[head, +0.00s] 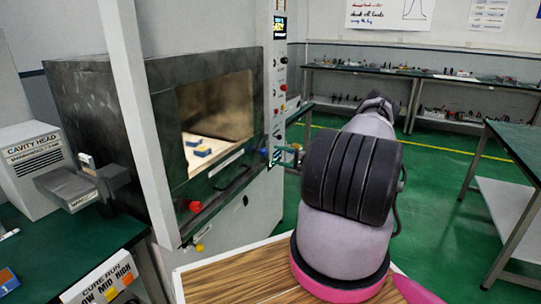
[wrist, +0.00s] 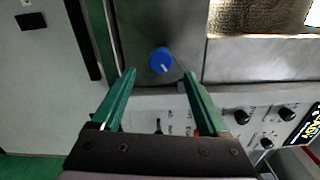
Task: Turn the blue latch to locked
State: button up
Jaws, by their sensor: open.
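The blue latch (wrist: 161,60) is a round blue knob with a short white mark, on a grey metal face in the wrist view. The mark points toward the lower right of that picture. My gripper (wrist: 160,74) is open, with its two green fingers apart. The knob appears between and just beyond the fingertips, and I see no contact. In the head view my arm reaches to the control column beside the oven chamber (head: 165,110), and the latch cannot be made out clearly there.
Blue and yellow blocks (head: 203,151) lie inside the lit chamber. Black knobs (wrist: 242,117) are on the panel near my fingers. A bench (head: 515,140) stands at right, with green floor between.

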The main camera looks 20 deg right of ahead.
jog(key=shift+v, duration=2.35)
jog(key=s+a+r+n+g+h, duration=0.1)
jog(key=s+a+r+n+g, duration=0.25)
jog(key=a+r, duration=0.5)
jog(key=s+a+r+n+g+h, duration=0.15)
jog(key=a+r+g, duration=0.35)
jog(key=r, duration=0.6)
jog(key=s+a+r+n+g, duration=0.3)
jog(key=a+r, duration=0.6)
jog(key=r, duration=0.1)
jog(key=s+a+r+h, duration=0.2)
jog(key=s+a+r, duration=0.1)
jog(key=s+r, duration=0.4)
jog(key=s+a+r+h, duration=0.3)
jog(key=s+r, duration=0.3)
jog(key=s, duration=0.3)
jog(key=s+r+t, duration=0.2)
jog(key=s, duration=0.5)
jog(key=s+r+t+h, duration=0.1)
jog(key=s+t, duration=0.1)
jog(key=s, duration=0.6)
jog(key=shift+s+a+r, duration=0.35)
jog(key=shift+a+r, duration=0.05)
